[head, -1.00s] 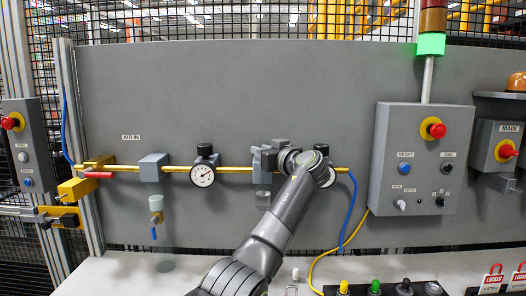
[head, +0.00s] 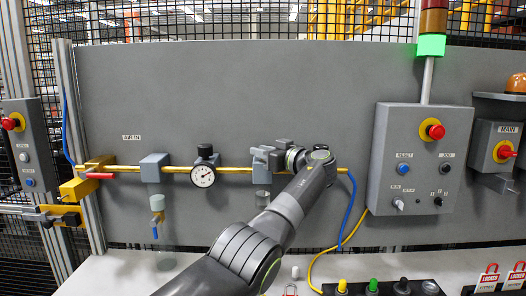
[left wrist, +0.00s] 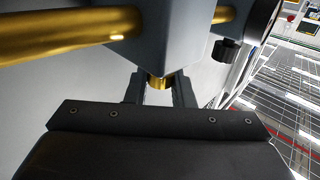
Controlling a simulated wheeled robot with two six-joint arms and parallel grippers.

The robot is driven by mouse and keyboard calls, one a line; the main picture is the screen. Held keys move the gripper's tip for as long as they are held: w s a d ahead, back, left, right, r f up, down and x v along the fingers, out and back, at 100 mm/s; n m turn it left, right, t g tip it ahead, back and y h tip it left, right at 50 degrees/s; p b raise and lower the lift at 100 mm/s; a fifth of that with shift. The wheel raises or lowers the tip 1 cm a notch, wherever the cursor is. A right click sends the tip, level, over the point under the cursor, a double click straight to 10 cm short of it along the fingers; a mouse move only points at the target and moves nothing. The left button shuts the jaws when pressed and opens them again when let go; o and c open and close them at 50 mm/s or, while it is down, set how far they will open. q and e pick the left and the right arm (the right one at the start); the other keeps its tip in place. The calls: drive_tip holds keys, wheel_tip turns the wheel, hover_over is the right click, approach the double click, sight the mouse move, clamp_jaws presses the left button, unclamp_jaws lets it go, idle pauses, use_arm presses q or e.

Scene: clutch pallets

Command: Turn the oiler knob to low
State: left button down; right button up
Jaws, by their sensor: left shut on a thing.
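The oiler is a grey block on the brass air pipe, with a clear bowl (head: 262,196) hanging below it in the head view. My left gripper (head: 272,155) is at the oiler block, and its arm covers part of it. In the left wrist view the grey block (left wrist: 170,48) fills the top middle. My left gripper's two dark fingers (left wrist: 158,92) are closed on either side of a small brass knob (left wrist: 158,82) at the block. The knob's setting marks cannot be read. My right gripper is not in view.
A pressure gauge (head: 203,176) sits on the brass pipe (head: 232,170) left of the oiler. A blue hose (head: 349,215) hangs at the right. A grey control box (head: 421,160) is mounted further right.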

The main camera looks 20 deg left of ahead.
use_arm(q)
drive_tip(key=shift+f, duration=0.15)
drive_tip(key=c, duration=1.3)
unclamp_jaws()
drive_tip(key=b+v, duration=0.5)
drive_tip(key=v, duration=1.2)
drive_tip(key=shift+s+d+f, duration=0.1)
drive_tip(key=shift+d+f, duration=0.05)
